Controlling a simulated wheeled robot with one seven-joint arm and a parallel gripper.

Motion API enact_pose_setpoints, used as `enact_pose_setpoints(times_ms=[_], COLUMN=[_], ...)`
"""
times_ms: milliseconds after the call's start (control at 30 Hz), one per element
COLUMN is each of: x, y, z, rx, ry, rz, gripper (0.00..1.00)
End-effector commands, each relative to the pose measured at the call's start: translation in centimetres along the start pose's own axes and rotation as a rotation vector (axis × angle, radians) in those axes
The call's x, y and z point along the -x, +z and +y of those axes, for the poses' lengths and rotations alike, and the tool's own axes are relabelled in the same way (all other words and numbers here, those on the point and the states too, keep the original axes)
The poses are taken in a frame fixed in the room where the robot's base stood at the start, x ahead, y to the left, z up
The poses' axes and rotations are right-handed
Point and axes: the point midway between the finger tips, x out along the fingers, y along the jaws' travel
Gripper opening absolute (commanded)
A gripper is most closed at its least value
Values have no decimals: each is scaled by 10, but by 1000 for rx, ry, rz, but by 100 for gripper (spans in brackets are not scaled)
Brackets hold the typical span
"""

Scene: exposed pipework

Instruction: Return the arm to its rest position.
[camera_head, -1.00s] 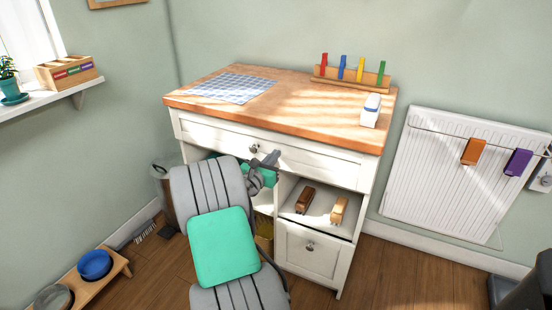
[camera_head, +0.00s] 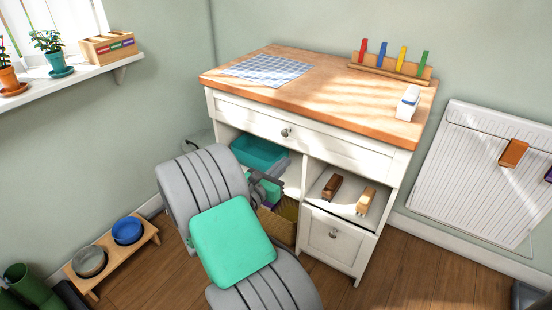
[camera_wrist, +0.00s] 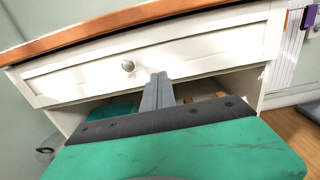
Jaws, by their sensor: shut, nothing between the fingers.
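My arm, grey with green panels, reaches up from the bottom of the head view, in front of the cabinet. My gripper (camera_wrist: 158,76) shows in the wrist view with its two grey fingers together and nothing between them. It points toward the cabinet, below the knob of the shut top drawer (camera_wrist: 128,66). In the head view my gripper (camera_head: 265,186) is partly hidden by my own arm. It is in front of the open left compartment and apart from the drawer knob (camera_head: 286,132).
The white cabinet (camera_head: 398,165) stands close in front of my arm. A teal bin (camera_head: 260,152) sits in its left compartment, and two small wooden items (camera_head: 332,187) lie on the right shelf. A bowl stand (camera_head: 113,262) is on the floor at left.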

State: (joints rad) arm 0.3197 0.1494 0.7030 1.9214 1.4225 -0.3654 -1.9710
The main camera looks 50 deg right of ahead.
Motion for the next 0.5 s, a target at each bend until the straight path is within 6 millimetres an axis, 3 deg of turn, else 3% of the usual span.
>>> enact_pose_setpoints(times_ms=[167,267,367,400,500], x=[6,22,70,100,182], y=[10,32,54,64,87], z=[1,10,36,49,72], rx=[-94,-417,-881,-1055,-1345], ry=[-10,-49,-154,-221,-421], rz=[39,190,473,605,899], gripper=[0,0,0,0,0])
